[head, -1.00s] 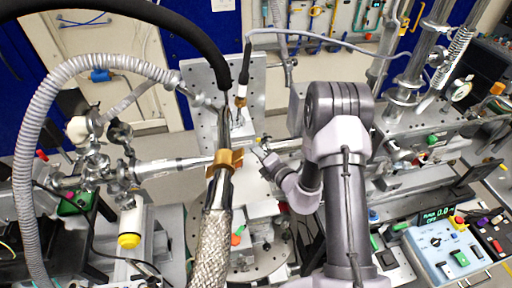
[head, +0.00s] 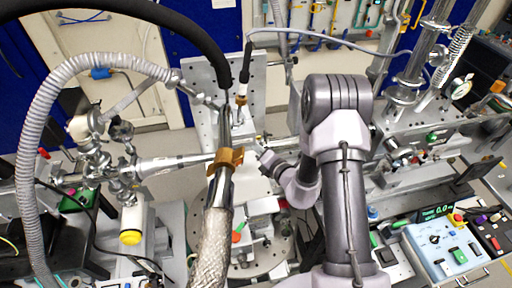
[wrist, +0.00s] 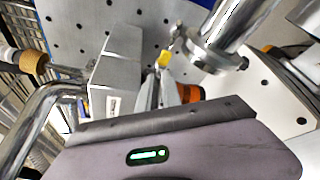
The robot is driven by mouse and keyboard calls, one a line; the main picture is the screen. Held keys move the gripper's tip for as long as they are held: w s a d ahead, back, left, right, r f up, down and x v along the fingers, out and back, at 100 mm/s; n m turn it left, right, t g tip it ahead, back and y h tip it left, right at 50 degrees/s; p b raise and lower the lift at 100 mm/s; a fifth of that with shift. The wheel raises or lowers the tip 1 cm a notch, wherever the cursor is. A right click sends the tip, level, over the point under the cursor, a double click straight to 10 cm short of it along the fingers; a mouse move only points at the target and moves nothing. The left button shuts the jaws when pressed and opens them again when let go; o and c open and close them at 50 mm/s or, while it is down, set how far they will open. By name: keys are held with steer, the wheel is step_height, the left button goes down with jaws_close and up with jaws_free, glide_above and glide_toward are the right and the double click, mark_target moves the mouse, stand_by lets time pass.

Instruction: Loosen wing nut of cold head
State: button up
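The likely cold head is an upright steel tube with a brass collar (head: 227,158) and a braided hose (head: 213,245) below, at the centre of the head view. My gripper (head: 262,158) is just right of the collar, pointing left; its gap to the collar is unclear. In the wrist view, my gripper (wrist: 163,92) shows narrow grey fingers close together, and whether they hold anything is unclear. A metal clamp (wrist: 215,55) sits around a steel tube at the upper right, beyond the fingers. A small knob on its side may be the wing nut (wrist: 242,64), too small to be sure.
A thick black hose (head: 205,38) arches above the work area. A ribbed grey hose (head: 28,140) and steel fittings (head: 118,150) stand at left. A control box (head: 440,245) is at lower right. A grey block (wrist: 115,75) stands close left of my fingers in the wrist view.

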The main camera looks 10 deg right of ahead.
steer(key=p+v, duration=0.2)
steer(key=v, duration=1.5)
steer(key=shift+p, duration=0.3)
steer(key=shift+s+d, duration=0.1)
steer(key=shift+s, duration=0.05)
